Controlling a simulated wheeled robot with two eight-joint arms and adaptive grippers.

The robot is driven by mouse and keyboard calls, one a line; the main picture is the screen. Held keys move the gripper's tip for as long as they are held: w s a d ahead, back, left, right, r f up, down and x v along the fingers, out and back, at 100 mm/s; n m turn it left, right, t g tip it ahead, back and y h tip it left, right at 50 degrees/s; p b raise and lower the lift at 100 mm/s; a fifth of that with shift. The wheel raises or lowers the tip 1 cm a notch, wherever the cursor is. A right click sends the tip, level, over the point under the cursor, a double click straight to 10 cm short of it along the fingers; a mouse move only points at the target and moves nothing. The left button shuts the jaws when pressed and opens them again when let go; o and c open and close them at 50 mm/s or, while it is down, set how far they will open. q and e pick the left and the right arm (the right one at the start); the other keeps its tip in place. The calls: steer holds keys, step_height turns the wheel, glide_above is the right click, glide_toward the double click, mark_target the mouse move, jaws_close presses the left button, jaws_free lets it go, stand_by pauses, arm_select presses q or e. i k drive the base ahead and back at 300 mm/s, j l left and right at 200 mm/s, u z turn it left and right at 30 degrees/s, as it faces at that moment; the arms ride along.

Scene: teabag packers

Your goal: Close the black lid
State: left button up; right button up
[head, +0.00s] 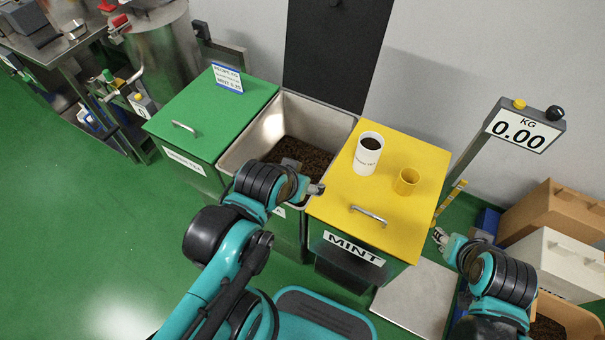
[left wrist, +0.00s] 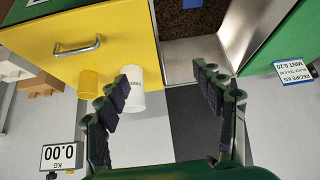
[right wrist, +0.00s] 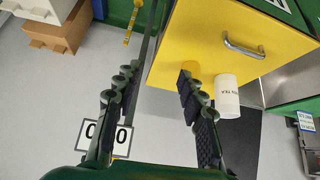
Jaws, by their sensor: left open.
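The black lid (head: 330,45) stands raised, upright behind the open middle bin (head: 262,135), near the wall. It shows as a dark panel in the left wrist view (left wrist: 196,125) and the right wrist view (right wrist: 242,140). The bin holds dark loose tea (head: 300,155). My left gripper (head: 318,189) is over the front right part of this bin, well short of the lid. Its fingers are apart and empty in the left wrist view (left wrist: 165,95). My right gripper (head: 439,236) is right of the yellow bin, with fingers spread and empty in the right wrist view (right wrist: 158,90).
The yellow MINT lid (head: 335,190) is shut and carries a white cup (head: 367,155) and a yellow cup (head: 407,181). A shut green lid (head: 205,115) is on the left. A scale display (head: 522,132) stands at right, near crates (head: 560,262).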

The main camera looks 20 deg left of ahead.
mark_target(333, 47)
steer(key=j, duration=0.5)
steer(key=i+j+u, duration=0.1)
steer(key=j, duration=0.4)
steer(key=i+j, duration=0.1)
steer(key=j, duration=0.4)
steer(key=i+j+u, duration=0.15)
steer(key=j, duration=0.35)
steer(key=k, duration=0.05)
